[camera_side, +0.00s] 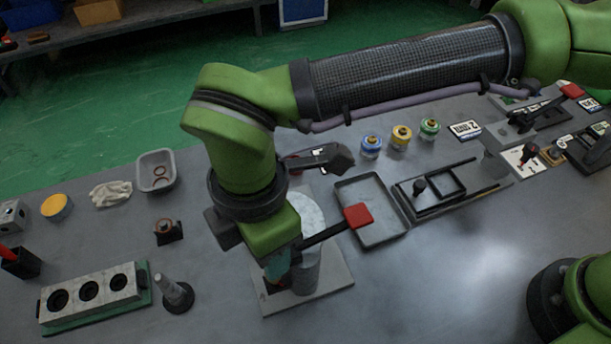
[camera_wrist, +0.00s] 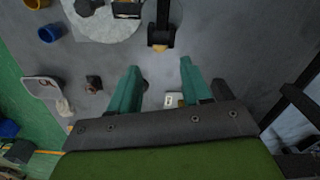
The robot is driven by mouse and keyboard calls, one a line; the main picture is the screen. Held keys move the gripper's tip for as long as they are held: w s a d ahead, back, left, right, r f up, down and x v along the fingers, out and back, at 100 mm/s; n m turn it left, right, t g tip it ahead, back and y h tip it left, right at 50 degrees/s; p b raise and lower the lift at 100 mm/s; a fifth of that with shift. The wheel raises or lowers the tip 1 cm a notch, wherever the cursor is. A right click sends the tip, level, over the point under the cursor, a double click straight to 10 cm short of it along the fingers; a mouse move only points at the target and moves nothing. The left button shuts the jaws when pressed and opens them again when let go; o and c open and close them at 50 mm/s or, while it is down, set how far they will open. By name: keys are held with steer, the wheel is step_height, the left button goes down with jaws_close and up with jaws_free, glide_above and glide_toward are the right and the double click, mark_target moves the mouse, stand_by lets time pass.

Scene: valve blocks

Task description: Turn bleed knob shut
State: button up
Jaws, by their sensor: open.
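My gripper (camera_side: 277,268) points down at the left of a grey upright cylinder (camera_side: 307,272) on a light square base plate (camera_side: 335,281). A black lever with a red end (camera_side: 358,216) reaches out to the right above that plate. In the wrist view my gripper's teal fingers (camera_wrist: 160,82) are apart, with only grey table and small items beyond showing between them. A dark arm with an orange-tan end (camera_wrist: 159,44) lies ahead of the fingers. I cannot pick out the bleed knob for certain; my gripper hides part of the fixture.
A grey tray (camera_side: 349,189) lies behind the lever, with a black slide fixture (camera_side: 437,188) to its right.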

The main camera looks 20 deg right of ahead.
step_height(320, 180, down, 7)
steer(key=shift+f, duration=0.1)
stand_by(0.3)
jaws_close()
steer(key=m, duration=0.4)
steer(key=shift+w+m, duration=0.15)
steer(key=shift+m, duration=1.45)
